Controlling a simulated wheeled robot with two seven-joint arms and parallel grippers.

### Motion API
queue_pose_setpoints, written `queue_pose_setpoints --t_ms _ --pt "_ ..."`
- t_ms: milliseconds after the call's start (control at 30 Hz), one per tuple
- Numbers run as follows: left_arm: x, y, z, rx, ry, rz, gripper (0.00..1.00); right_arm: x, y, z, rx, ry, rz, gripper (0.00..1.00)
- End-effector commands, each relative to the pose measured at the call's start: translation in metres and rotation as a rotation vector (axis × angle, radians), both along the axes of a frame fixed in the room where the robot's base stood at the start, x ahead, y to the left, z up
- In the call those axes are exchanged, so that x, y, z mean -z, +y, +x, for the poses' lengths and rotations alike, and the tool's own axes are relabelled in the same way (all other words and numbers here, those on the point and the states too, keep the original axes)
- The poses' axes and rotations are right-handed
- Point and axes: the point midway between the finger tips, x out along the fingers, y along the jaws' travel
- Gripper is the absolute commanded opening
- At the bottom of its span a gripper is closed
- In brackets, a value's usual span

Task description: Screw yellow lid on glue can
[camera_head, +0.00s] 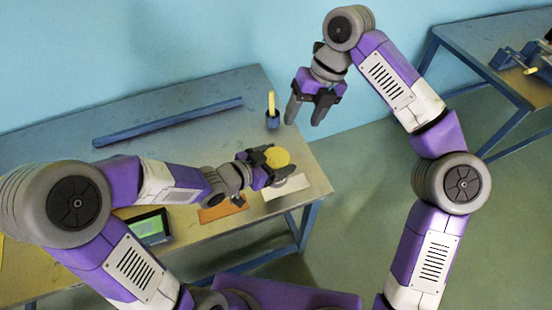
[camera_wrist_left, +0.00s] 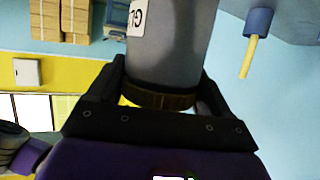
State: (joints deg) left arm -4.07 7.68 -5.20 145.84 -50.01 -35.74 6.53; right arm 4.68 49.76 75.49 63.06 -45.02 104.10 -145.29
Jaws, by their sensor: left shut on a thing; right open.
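The yellow lid (camera_head: 277,157) is between the fingers of my left gripper (camera_head: 276,168), over the right end of the table. In the left wrist view the fingers grip the shadowed yellow lid (camera_wrist_left: 160,97) from both sides. The grey glue can (camera_wrist_left: 170,45), with part of a "GLU" label, meets the lid there, and the picture appears upside down. The lid looks in line with the can's end; I cannot tell whether it is threaded on. In the head view the lid and gripper mostly hide the can. My right gripper (camera_head: 308,108) is open and empty, above and beyond the table's right side.
A blue holder (camera_head: 272,121) with a yellow stick stands near the back right of the table (camera_head: 190,145). A long blue bar (camera_head: 168,123) lies at the back. An orange card (camera_head: 222,211), a white sheet (camera_head: 284,194) and a small screen (camera_head: 150,228) are near the front.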

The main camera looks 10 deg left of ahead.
Motion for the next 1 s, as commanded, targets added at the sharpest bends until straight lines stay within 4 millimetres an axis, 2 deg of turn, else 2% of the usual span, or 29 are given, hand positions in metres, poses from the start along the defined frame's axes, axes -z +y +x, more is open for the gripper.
queue_pose_setpoints --t_ms 267,433,700,833,1000 --pt "-0.001 0.0 0.0 0.0 -0.003 -0.001 0.0 0.008 0.001 0.0 0.001 0.002 -0.003 0.59" --pt "-0.001 0.0 0.0 0.0 -0.003 -0.001 0.0 0.031 0.007 -0.004 0.0 0.004 -0.002 0.59" --pt "-0.001 0.0 0.0 0.0 -0.003 -0.001 0.0 0.081 0.022 -0.009 0.001 0.004 -0.002 0.59" --pt "-0.001 0.0 0.0 0.0 -0.003 -0.001 0.0 0.099 0.028 -0.011 0.002 0.003 0.0 0.59" --pt "-0.001 0.0 0.0 0.0 -0.003 -0.001 0.0 0.112 0.031 -0.013 0.003 0.002 -0.001 0.59"
